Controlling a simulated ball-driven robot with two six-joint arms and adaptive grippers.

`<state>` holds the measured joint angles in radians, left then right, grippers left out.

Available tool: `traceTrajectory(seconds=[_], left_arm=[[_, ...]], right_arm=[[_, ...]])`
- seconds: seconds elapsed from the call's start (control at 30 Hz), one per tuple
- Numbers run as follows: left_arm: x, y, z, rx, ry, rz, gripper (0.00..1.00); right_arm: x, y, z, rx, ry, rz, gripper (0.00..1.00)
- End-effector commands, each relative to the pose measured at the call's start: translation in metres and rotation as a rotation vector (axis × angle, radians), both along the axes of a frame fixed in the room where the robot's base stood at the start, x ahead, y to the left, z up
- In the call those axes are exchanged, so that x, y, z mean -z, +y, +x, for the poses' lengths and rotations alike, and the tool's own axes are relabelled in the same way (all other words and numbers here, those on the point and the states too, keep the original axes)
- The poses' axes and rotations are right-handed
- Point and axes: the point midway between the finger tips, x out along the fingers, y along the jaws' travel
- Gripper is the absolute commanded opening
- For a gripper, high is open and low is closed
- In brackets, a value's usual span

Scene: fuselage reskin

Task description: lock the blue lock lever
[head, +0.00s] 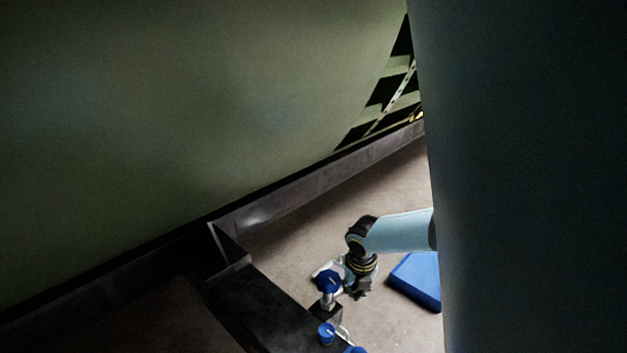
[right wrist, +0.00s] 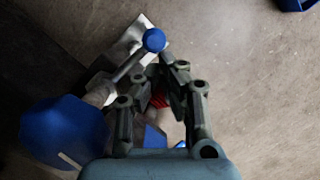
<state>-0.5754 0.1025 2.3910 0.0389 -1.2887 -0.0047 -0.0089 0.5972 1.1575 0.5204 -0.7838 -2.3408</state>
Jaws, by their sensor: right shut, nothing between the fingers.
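In the right wrist view a lever with a round blue knob (right wrist: 154,40) on a grey shaft stands just beyond my fingertips; I take it for the blue lock lever. My right gripper (right wrist: 165,68) is shut and empty, with its tips close to the knob and shaft; whether they touch, I cannot tell. A larger blue knob (right wrist: 62,132) is at the left of that view. In the head view my right gripper (head: 354,291) is beside a blue-topped fitting (head: 328,281), and part of it is hidden by its own wrist. My left gripper is not in view.
A dark beam frame (head: 255,295) runs below the big green fuselage skin (head: 200,110). Another blue knob (head: 326,333) is on the frame near the bottom edge. A blue flat box (head: 417,279) lies on the floor at right. Bare floor (head: 310,225) is clear behind the arm.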

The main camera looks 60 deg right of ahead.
Motion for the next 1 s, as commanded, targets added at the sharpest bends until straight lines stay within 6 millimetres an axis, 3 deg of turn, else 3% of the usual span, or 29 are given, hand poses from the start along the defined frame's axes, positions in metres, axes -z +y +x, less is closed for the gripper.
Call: traceTrajectory(seconds=[0.3,0.47,1.0], left_arm=[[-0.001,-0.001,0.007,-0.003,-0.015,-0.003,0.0],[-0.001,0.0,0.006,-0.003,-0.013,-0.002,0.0],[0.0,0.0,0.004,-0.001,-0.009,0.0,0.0]], right_arm=[[-0.001,0.0,0.0,-0.001,0.0,-0.001,0.0],[-0.011,0.001,-0.001,-0.002,-0.002,-0.002,0.0],[-0.106,0.018,-0.014,-0.004,0.0,-0.004,0.0]])
